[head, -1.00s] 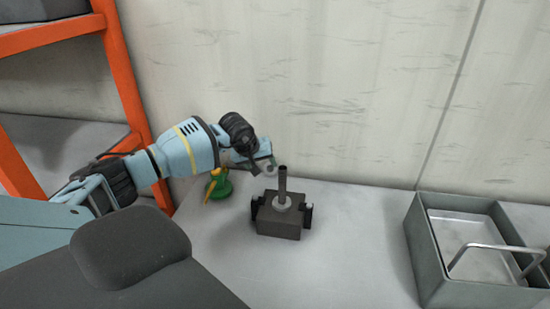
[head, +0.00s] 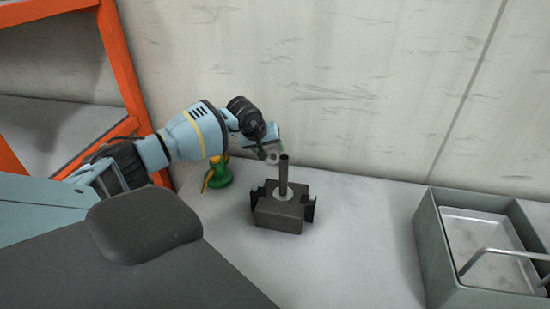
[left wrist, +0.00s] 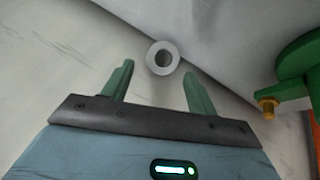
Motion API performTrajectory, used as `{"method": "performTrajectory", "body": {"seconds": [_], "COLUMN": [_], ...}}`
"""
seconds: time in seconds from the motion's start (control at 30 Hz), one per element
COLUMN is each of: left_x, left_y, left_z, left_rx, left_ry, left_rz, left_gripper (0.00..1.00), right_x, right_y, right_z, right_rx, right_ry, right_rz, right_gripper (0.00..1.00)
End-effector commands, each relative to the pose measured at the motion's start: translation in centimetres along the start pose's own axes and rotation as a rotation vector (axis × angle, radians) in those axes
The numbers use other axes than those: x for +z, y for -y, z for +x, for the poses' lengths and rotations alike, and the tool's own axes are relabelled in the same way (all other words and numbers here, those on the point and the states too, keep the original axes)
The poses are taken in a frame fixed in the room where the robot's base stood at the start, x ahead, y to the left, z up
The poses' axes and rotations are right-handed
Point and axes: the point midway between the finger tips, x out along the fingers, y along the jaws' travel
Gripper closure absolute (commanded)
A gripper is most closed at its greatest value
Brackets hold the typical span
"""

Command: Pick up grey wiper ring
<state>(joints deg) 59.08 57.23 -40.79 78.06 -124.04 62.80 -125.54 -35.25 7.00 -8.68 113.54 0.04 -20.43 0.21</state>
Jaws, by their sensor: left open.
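A small grey ring (head: 272,156), likely the wiper ring, shows in the head view at my left gripper's tips, just left of the post's top. In the left wrist view the ring (left wrist: 152,57) lies between the fingertips, with a gap on each side. What holds it up is not visible. My left gripper (head: 268,147) is open; its green fingers (left wrist: 158,72) stand apart around the ring. A dark block (head: 279,217) with an upright post (head: 283,176) stands on the table, and a pale collar (head: 283,196) surrounds the post's base. My right gripper is not in view.
A green object with a yellow-orange part (head: 219,177) stands left of the block, and partly shows in the left wrist view (left wrist: 295,62). A grey metal tray (head: 436,255) stands at the right. An orange shelf frame (head: 118,60) is at the left. A wall is close behind.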

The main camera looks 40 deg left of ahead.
Motion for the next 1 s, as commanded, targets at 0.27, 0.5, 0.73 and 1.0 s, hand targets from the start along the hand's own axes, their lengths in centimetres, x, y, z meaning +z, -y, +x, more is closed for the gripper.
{"method": "performTrajectory", "body": {"seconds": [0.27,0.5,0.73,1.0], "left_x": [0.2,-0.2,-0.2,-0.2], "left_y": [0.6,0.4,0.3,0.4], "left_z": [4.6,4.9,4.8,4.8], "left_rx": [-0.006,-0.002,-0.002,-0.002], "left_ry": [0.011,0.004,0.004,0.004], "left_rz": [-0.001,0.001,0.001,0.001], "left_gripper": [0.42,0.42,0.57,0.79], "right_x": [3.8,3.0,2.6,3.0], "right_y": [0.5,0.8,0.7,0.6], "right_z": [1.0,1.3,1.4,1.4], "right_rx": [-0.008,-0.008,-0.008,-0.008], "right_ry": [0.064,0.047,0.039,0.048], "right_rz": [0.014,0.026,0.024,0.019], "right_gripper": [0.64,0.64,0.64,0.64]}}
